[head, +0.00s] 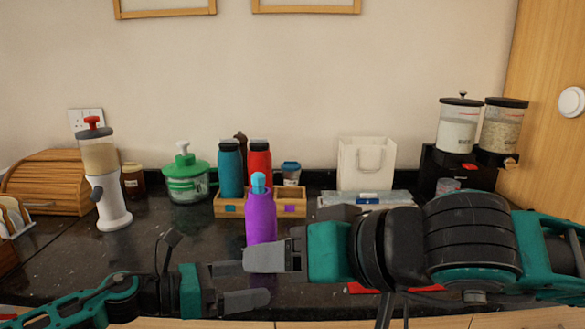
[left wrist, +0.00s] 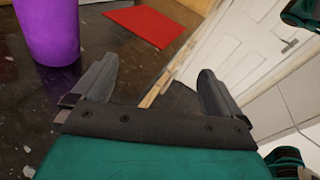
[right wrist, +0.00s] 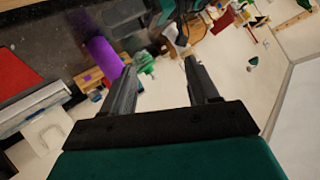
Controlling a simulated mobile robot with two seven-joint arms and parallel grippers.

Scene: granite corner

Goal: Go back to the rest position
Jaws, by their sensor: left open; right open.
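My right gripper (head: 272,256) reaches in from the right, over the counter, with its fingers pointing left in front of the purple bottle (head: 261,215). In the right wrist view my right gripper (right wrist: 158,85) is open with nothing between its fingers. My left gripper (head: 243,284) is lower, near the counter's front edge, fingers pointing right. In the left wrist view my left gripper (left wrist: 150,88) is open and empty. The purple bottle stands upright on the counter and shows beyond one left finger in the left wrist view (left wrist: 48,28).
A wooden crate (head: 291,208) stands behind the purple bottle, with a teal bottle (head: 230,168) and a red bottle (head: 260,165). A red mat (left wrist: 145,25) lies on the dark counter (head: 165,222). A white bag (head: 366,165), dispensers (head: 460,125) and a green chopper (head: 186,176) stand farther back.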

